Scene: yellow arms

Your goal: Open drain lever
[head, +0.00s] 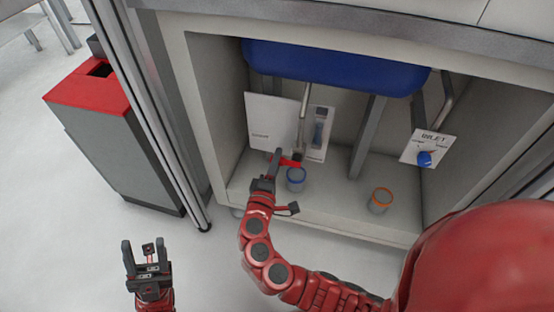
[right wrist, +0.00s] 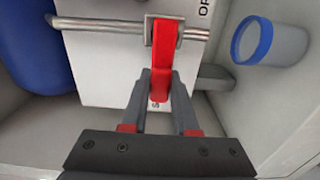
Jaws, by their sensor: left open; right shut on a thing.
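The red drain lever (head: 289,162) sits on a valve at the lower end of a metal pipe (head: 303,112) under the blue basin. In the right wrist view the lever (right wrist: 162,55) stands crosswise to the pipe (right wrist: 100,25). Its free end lies between the fingers of my right gripper (right wrist: 160,105), which is shut on it. In the head view my right gripper (head: 274,160) reaches into the cabinet from below. My left gripper (head: 145,254) is open and empty, outside the cabinet over the floor. Part of the lever is hidden by the right fingers.
A white panel (head: 265,120) stands behind the lever, with partly hidden lettering. A blue-rimmed cup (head: 296,180) is close beside the right gripper. An orange-rimmed cup (head: 379,203) and a sign with a blue knob (head: 425,160) are to the right. A red-topped bin (head: 92,88) stands left.

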